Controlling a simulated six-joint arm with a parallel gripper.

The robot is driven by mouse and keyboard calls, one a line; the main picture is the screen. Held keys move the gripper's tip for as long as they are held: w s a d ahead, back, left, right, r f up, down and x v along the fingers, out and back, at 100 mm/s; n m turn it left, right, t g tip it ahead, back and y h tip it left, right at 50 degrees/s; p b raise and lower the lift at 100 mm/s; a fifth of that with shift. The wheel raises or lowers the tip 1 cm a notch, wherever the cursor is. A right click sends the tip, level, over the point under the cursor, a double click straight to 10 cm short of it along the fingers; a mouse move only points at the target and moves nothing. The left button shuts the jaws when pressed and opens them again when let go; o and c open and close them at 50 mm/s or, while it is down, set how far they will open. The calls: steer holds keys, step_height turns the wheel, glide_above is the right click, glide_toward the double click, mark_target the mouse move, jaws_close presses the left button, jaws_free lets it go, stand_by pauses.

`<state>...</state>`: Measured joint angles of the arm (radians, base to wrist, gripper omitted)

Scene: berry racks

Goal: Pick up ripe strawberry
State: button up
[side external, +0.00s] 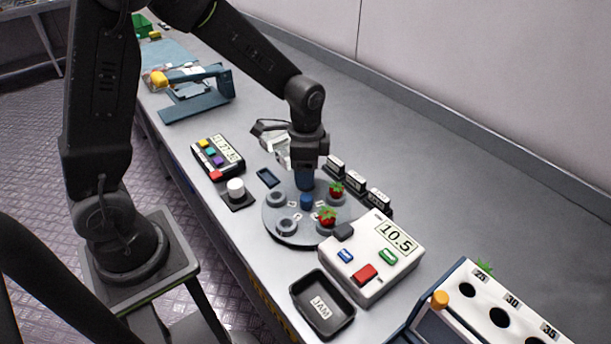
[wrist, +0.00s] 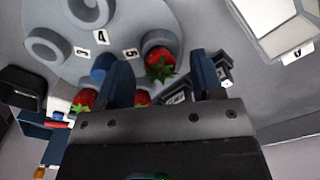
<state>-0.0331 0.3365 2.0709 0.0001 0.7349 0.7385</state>
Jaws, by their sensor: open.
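A grey round plate (side external: 278,226) carries several ring-shaped cups and a blue hub (side external: 306,201). A red strawberry (side external: 327,217) with green leaves sits at its near right side. Another red strawberry (side external: 336,188) sits further back. My gripper (side external: 305,184) points down over the far part of the plate. In the wrist view, a red strawberry (wrist: 160,62) sits in a cup beside the label 5, seen between the blue fingertips of my open gripper (wrist: 161,66). Two more red berries, one at left (wrist: 84,100) and one (wrist: 142,98) partly hidden by a finger, show lower down. Nothing is held.
A white scale (side external: 372,262) reading 10.5 stands right of the plate. A black JAM tray (side external: 323,305) lies in front. Small labelled blocks (side external: 377,199) stand behind the plate. A button box (side external: 217,158) and white knob (side external: 236,188) lie left. A rack with holes (side external: 480,305) stands at lower right.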

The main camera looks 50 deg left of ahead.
steer(key=shift+f, duration=0.25)
steer(key=shift+c, duration=0.4)
steer(key=c, duration=0.6)
steer(key=shift+o, duration=0.2)
steer(key=shift+r, duration=0.15)
